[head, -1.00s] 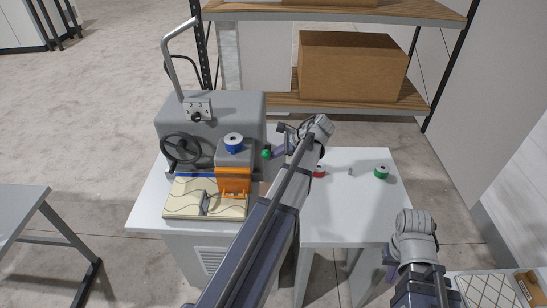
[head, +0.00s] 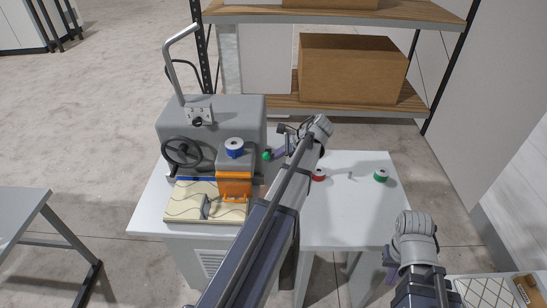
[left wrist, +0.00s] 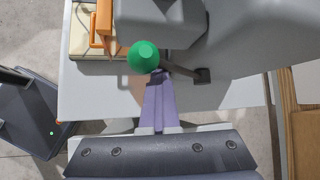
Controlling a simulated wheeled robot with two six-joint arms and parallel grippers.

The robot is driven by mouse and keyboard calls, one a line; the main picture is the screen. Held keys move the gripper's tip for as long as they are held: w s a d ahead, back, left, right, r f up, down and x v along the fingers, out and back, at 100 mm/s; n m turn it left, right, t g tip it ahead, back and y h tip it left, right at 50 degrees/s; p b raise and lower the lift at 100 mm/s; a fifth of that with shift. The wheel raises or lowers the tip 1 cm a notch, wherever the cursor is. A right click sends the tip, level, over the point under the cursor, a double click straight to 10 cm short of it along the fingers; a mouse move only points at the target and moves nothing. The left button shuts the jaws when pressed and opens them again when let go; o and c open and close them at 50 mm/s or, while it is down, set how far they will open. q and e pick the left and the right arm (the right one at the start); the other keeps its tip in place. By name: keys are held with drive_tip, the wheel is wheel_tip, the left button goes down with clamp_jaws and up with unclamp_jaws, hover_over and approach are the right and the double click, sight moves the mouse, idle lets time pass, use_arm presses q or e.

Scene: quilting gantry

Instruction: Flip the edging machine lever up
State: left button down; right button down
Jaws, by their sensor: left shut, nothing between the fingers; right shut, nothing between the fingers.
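The grey edging machine (head: 235,112) stands on the white table at the left. Its lever ends in a green ball knob (head: 267,155) on the machine's right side. In the left wrist view the knob (left wrist: 143,57) joins a dark lever arm (left wrist: 182,67) leading to a pivot block. My left gripper (head: 279,153) is shut and empty just right of the knob. In the left wrist view its purple fingers (left wrist: 161,78) end right beside the knob and lever arm; I cannot tell whether they touch. My right gripper (head: 390,274) is shut and empty at the lower right, partly hidden.
A red spool (head: 318,175) and a green spool (head: 381,175) stand on the white table (head: 345,215). A blue spool (head: 235,147) sits on the machine. An orange guide (head: 235,186) and cream fabric (head: 185,205) are in front. A shelf holds a cardboard box (head: 350,75).

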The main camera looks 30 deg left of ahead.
use_arm(q)
drive_tip(key=w+d+r+p, duration=0.2)
drive_tip(key=w+d+r, duration=0.1)
drive_tip(key=w+d, duration=0.2)
drive_tip(key=shift+w+p, duration=0.35)
idle(0.5)
idle(0.3)
drive_tip(key=s+d+f+n+h+b, duration=0.2)
drive_tip(key=s+d+f+b, duration=0.2)
drive_tip(key=s+d, duration=0.3)
drive_tip(key=s+d+f+n+t+h+b, duration=0.1)
drive_tip(key=s+d+f, duration=0.6)
drive_tip(key=d, duration=0.7)
drive_tip(key=s+d+f+n+h+b, duration=0.3)
drive_tip(key=s+d+f+b, duration=0.3)
drive_tip(key=s+d, duration=0.3)
drive_tip(key=shift+d+t+h+b, duration=0.3)
drive_tip(key=shift+d+h, duration=0.2)
drive_tip(key=shift+d, duration=0.25)
